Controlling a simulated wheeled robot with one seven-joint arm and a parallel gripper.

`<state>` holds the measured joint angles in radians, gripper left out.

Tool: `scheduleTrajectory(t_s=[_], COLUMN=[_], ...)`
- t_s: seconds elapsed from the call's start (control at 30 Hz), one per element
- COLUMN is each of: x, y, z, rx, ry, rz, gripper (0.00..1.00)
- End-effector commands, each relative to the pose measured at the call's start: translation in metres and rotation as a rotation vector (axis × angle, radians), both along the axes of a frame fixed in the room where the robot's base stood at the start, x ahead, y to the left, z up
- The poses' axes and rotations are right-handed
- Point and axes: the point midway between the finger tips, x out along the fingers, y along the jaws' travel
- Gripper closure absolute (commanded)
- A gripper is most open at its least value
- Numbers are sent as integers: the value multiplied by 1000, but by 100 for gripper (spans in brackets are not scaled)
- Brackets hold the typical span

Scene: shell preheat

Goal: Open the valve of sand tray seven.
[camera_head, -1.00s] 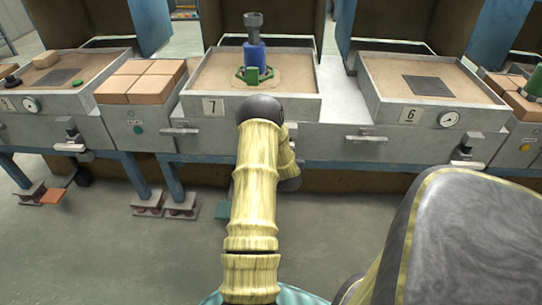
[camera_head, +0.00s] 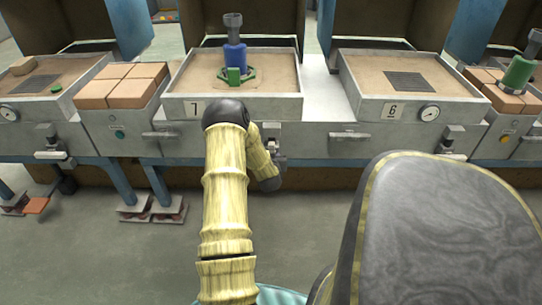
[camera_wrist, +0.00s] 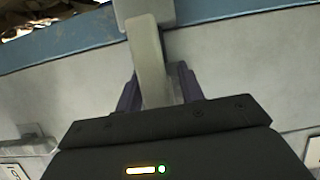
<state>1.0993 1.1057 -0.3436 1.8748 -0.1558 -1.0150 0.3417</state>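Sand tray seven (camera_head: 285,107) carries a "7" plate (camera_head: 194,109) and stands behind my arm in the head view. A blue and dark tool with a green base (camera_head: 236,62) stands upright in its sand. The pale grey valve lever (camera_wrist: 151,72) of this tray shows in the wrist view, running from a grey block (camera_wrist: 145,12) toward my gripper. My gripper (camera_wrist: 160,80) has its two dark purple fingers apart, one on each side of the lever; firm contact is not visible. In the head view my gripper (camera_head: 274,156) is small and partly hidden by my arm below the tray's front.
Sand tray six (camera_head: 455,108), with a gauge and its own valve handle, stands to the right. Bricks on a stand (camera_head: 122,84) are to the left of tray seven. A blue rail (camera_head: 335,147) runs under the trays.

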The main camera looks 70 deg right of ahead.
Motion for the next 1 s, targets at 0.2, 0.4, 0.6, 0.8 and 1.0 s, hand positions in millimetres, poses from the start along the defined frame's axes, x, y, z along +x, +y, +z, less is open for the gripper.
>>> scheduleTrajectory(t_s=[0.2, 0.4, 0.6, 0.8, 1.0], x=[-1, -3, -9, -19, -31], y=[-1, 3, 22, 54, 86], z=[1, 4, 14, 28, 41], rx=[-2, -2, -1, 0, 0], ry=[-1, -2, -3, -2, -1], rz=[-4, -5, -5, -5, -5], gripper=[56, 56, 56, 56, 56])
